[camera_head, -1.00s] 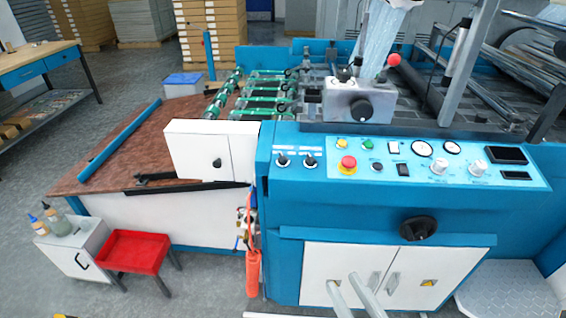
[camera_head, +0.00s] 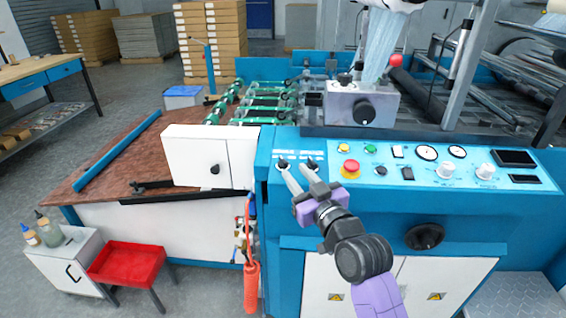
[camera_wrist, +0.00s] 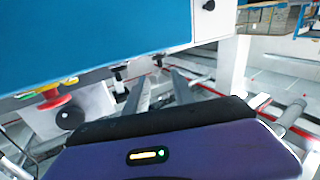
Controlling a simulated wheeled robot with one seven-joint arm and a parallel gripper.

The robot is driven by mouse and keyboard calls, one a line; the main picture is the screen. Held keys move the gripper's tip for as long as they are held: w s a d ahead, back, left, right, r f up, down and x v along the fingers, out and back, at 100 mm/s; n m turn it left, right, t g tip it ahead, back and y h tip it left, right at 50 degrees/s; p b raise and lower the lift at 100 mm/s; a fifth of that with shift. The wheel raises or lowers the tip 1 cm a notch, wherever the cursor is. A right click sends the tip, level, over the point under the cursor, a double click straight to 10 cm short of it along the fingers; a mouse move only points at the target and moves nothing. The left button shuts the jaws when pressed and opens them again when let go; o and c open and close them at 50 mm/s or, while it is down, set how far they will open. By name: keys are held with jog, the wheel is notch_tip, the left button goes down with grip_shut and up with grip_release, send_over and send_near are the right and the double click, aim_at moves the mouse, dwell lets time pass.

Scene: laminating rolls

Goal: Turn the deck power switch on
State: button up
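Two small black toggle switches stand on the pale control panel's left end: the left toggle (camera_head: 282,163) and the right toggle (camera_head: 308,162). Their labels are too small to read, so I cannot tell which is deck power. My gripper (camera_head: 294,168) is open, its two fingers apart and pointing at this pair. In the wrist view my gripper (camera_wrist: 158,80) shows the left toggle (camera_wrist: 155,62) just beyond and between the fingertips, with the right toggle (camera_wrist: 119,75) outside them. I cannot tell whether a finger touches either toggle.
The red emergency stop (camera_head: 350,168) sits right of the toggles and also shows in the wrist view (camera_wrist: 58,113). Yellow and green buttons, dials and a display share the panel. A white box (camera_head: 195,157) stands left. A grey unit with a black knob (camera_head: 363,110) rises behind.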

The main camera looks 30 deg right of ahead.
aim_at(286, 164)
jog(key=w, duration=0.7)
jog(key=shift+w+d+f, duration=0.2)
jog(key=shift+w, duration=0.2)
grip_shut()
